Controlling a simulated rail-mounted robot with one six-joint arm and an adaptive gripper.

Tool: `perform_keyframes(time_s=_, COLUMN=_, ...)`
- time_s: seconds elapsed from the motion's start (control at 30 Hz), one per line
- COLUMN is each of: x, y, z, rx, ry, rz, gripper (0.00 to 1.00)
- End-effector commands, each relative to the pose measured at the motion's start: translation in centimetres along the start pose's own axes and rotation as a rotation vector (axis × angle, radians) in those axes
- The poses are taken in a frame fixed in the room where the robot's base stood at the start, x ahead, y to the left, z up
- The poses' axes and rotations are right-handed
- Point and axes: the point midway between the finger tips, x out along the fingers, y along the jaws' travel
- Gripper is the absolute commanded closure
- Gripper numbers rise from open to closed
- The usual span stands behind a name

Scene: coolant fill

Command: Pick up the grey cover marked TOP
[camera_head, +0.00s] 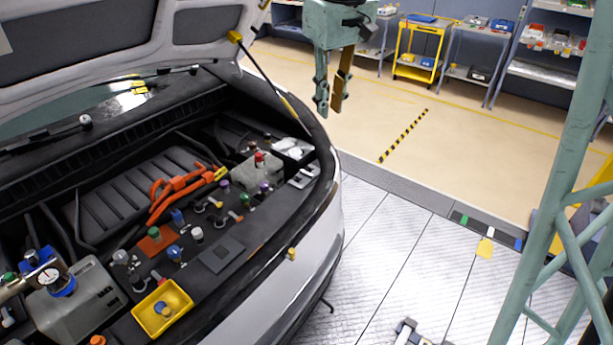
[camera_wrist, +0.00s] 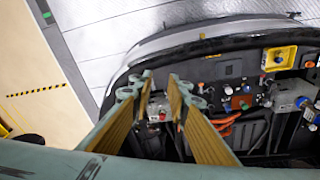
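No TOP marking is legible, so I cannot tell for sure which part is the cover. A dark grey square plate (camera_head: 222,254) lies flat on the front panel of the car's engine bay. A lighter grey flat piece (camera_head: 303,177) sits at the bay's right end. My gripper (camera_head: 331,103) hangs above and to the right of the bay, apart from both. Its fingers stand apart with nothing between them. The wrist view shows my gripper (camera_wrist: 160,82) open too, with the engine bay far below; its fingers hide part of the bay.
The raised hood (camera_head: 110,35) and its strut (camera_head: 270,82) are left of my gripper. Coloured caps, orange cables (camera_head: 175,187), a grey gauge unit (camera_head: 80,300) and a yellow tray (camera_head: 186,299) crowd the bay. The floor (camera_head: 385,240) right of the car is largely clear.

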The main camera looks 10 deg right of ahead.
Motion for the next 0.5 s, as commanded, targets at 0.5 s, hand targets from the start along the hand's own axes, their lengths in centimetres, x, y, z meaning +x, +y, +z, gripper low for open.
perform_keyframes(time_s=0.5, x=5.5, y=2.7, z=-7.2, rx=-0.078, ry=-0.038, rz=-0.015, gripper=0.84)
